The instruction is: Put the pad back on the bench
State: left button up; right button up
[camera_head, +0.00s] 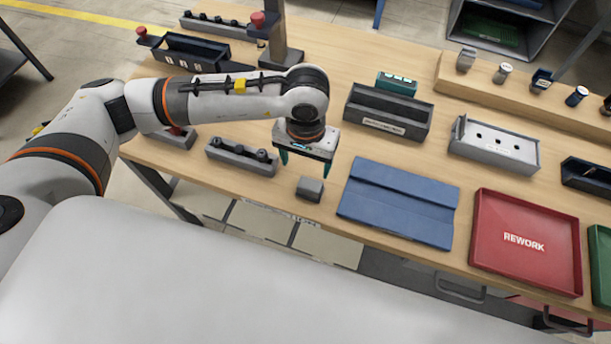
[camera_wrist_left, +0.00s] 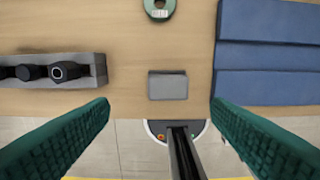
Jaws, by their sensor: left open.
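A small grey block (camera_head: 310,189), which looks like the pad, lies on the wooden bench (camera_head: 345,146) near its front edge. It also shows in the left wrist view (camera_wrist_left: 168,85), in the middle between the fingers. My left gripper (camera_head: 305,165) is open and empty, pointing down above the bench just behind and over the block. Its green fingers show apart in the left wrist view (camera_wrist_left: 160,104), with clear room on both sides of the block. My right gripper is out of view.
A blue folded mat (camera_head: 398,202) lies right of the block, and a grey rack with black knobs (camera_head: 240,157) stands left. A red REWORK tray (camera_head: 525,240) is further right. A green ring (camera_wrist_left: 158,9) lies behind the block. The bench's front edge is close.

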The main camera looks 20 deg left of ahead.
pick_arm(q)
jog(key=shift+r+b, duration=0.3)
jog(key=shift+r, duration=1.15)
